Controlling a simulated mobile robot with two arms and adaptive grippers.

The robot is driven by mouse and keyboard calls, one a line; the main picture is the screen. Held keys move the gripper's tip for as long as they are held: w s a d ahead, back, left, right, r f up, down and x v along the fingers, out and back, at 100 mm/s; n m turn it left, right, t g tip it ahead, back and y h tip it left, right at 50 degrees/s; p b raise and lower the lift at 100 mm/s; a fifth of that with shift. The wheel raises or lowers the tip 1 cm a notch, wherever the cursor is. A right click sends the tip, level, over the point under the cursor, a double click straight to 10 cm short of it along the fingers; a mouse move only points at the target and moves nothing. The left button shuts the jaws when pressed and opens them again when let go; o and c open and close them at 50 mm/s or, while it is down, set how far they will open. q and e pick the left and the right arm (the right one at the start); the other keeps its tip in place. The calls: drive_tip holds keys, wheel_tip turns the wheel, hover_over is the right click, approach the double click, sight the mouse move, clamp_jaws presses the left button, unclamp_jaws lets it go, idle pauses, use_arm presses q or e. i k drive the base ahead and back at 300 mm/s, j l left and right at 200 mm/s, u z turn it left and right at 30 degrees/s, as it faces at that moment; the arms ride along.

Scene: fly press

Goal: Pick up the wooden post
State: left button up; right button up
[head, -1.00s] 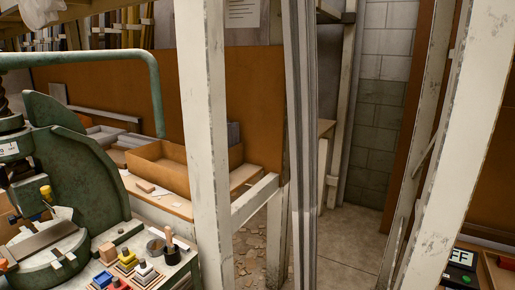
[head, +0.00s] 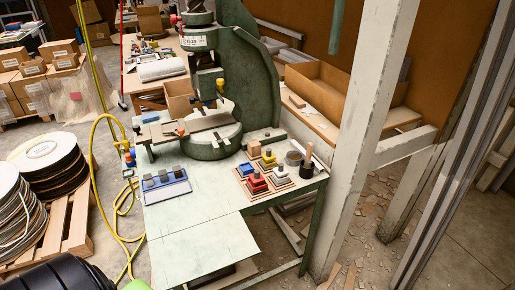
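A small tan wooden block (head: 255,148) stands upright on the green bench, just right of the fly press base, behind the coloured pieces. It looks like the wooden post, though it is small in the picture. Near it, a wooden-handled tool (head: 308,152) with a dark lower end stands by the bench's right edge, beside a grey round cup (head: 293,158). Neither of my grippers can be made out in the head view, so nothing is seen touching the block.
Yellow (head: 268,157), red (head: 256,180) and white-topped (head: 280,172) pieces crowd the block's front. A blue tray (head: 166,188) lies left. A white upright (head: 365,120) stands right of the bench; the bench front is clear.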

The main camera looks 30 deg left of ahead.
sight(253, 152)
drive_tip(key=i+u, duration=0.15)
drive_tip(key=u, duration=0.6)
